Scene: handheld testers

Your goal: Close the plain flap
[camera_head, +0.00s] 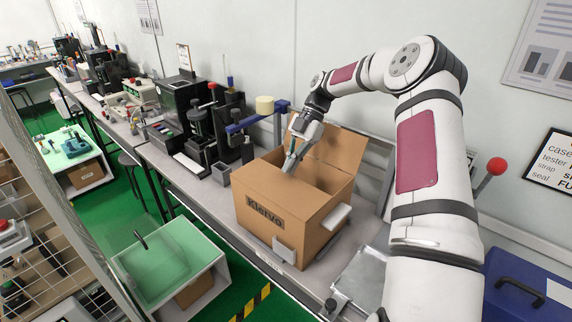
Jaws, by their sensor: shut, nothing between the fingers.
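A brown cardboard box (262,222) labelled "Klervo" stands on the grey bench. The near side of its top is covered by a flat flap (265,187) without print. Another plain flap (340,147) stands up at the back right, and the box is open between them. My gripper (288,168) points down at the open top from the back left, with its fingers together and nothing between them. Its tips are over the opening near the inner edge of the flat flap; I cannot tell whether they touch it. The inside of the box is mostly hidden.
A blue clamp post with a cream roller (264,105) stands close behind the box on the left. Testers (200,125) line the bench farther left. A red-knobbed lever (496,166) and blue case (528,290) are at right.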

